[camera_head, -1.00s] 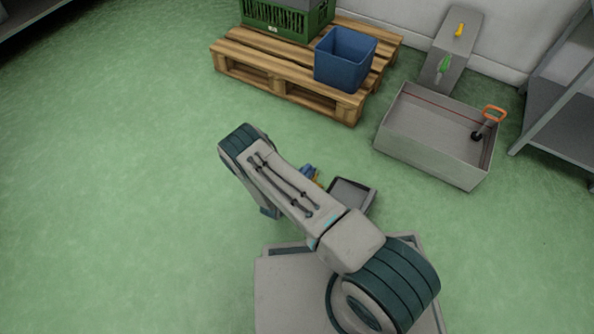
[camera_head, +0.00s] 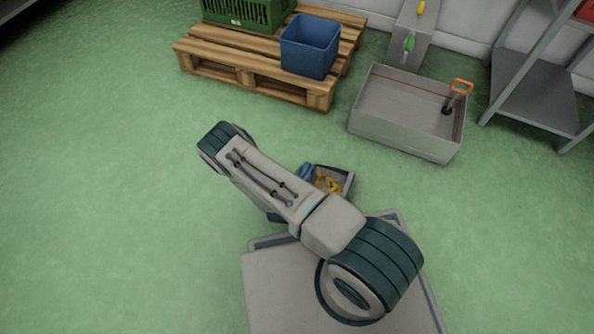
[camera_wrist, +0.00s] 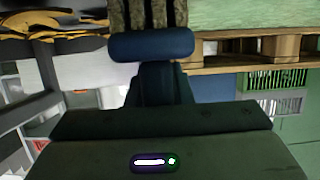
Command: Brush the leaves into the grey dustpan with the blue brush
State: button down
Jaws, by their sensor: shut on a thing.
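The grey dustpan (camera_head: 349,182) lies on the green floor just beyond my arm in the head view, partly hidden by it. Orange-yellow leaves (camera_head: 327,182) lie inside it; leaves also show at the top left of the wrist view (camera_wrist: 40,24). The blue brush (camera_head: 306,171) is at the pan's left side, mostly covered by my arm. In the wrist view my gripper (camera_wrist: 160,112) is shut on the brush (camera_wrist: 150,46), whose bristles point to the top. My fingertips are hidden in the head view.
A wooden pallet (camera_head: 215,70) bears a green crate (camera_head: 245,12) and a blue bin (camera_head: 309,47). A grey basin (camera_head: 405,140) with an orange-handled tool (camera_head: 460,88) stands to its right. Metal shelving (camera_head: 540,95) is at the far right. The floor at left is clear.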

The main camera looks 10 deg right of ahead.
jog(key=shift+w+a+r+p, duration=0.15)
jog(key=shift+r+p, duration=0.4)
jog(key=shift+r, duration=0.4)
jog(key=shift+w+a+r+p, duration=0.1)
jog(key=shift+a+r+p, duration=0.1)
jog(key=shift+r+p, duration=0.55)
jog(key=shift+w+a+r+p, duration=0.15)
jog(key=shift+r+p, duration=0.2)
jog(key=shift+r, duration=0.75)
